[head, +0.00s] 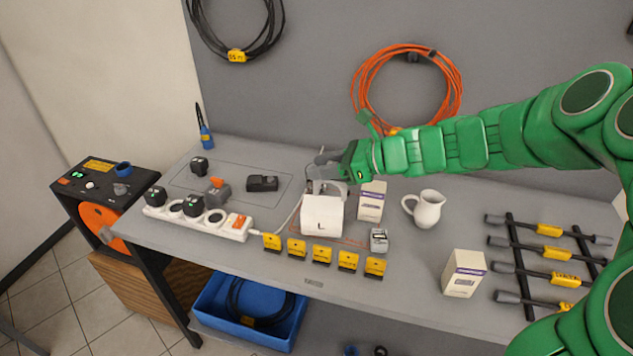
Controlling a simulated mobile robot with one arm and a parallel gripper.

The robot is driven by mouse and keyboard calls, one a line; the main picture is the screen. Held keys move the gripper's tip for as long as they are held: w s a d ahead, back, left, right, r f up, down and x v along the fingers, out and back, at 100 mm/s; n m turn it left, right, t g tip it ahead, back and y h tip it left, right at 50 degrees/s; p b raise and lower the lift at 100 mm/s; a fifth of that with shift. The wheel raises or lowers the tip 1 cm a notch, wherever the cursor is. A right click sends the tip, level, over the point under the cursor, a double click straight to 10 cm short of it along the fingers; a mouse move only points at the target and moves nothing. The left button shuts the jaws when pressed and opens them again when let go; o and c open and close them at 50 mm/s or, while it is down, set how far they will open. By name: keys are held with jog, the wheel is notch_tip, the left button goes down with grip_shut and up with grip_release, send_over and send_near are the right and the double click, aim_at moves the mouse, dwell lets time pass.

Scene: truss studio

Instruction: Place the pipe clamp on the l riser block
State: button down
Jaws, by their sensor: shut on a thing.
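The L riser block (321,216) is a white block marked "L" near the middle of the table in the head view. My gripper (325,160), at the end of my green arm, is over the back of the block. It is shut on a grey metal piece that looks like the pipe clamp (328,187), low over the block's top and back edge. The fingers and the block hide part of the clamp, so I cannot tell whether it touches the block.
A white power strip (197,221) and black plugs lie left of the block. Several yellow tags (321,255) line its front. A white box (371,201) and white pitcher (425,208) stand right. Another box (464,273) stands near the front edge.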

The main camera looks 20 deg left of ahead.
jog(key=shift+w+a+f, duration=0.6)
jog(key=shift+w+f, duration=0.45)
jog(key=shift+f, duration=0.6)
jog(key=shift+w+a+f, duration=0.65)
jog(key=shift+w+f, duration=0.35)
jog(key=shift+f, duration=0.7)
jog(key=shift+w+a+f, duration=0.6)
jog(key=shift+w+f, duration=0.45)
jog(key=shift+f, duration=0.6)
jog(key=shift+f, duration=0.1)
jog(key=c, duration=0.7)
grip_release()
jog(key=shift+c, duration=0.2)
jog(key=shift+d+r, duration=0.15)
jog(key=shift+r, duration=0.05)
jog(key=v, duration=1.1)
jog(key=shift+d, duration=0.4)
jog(key=shift+r, duration=0.1)
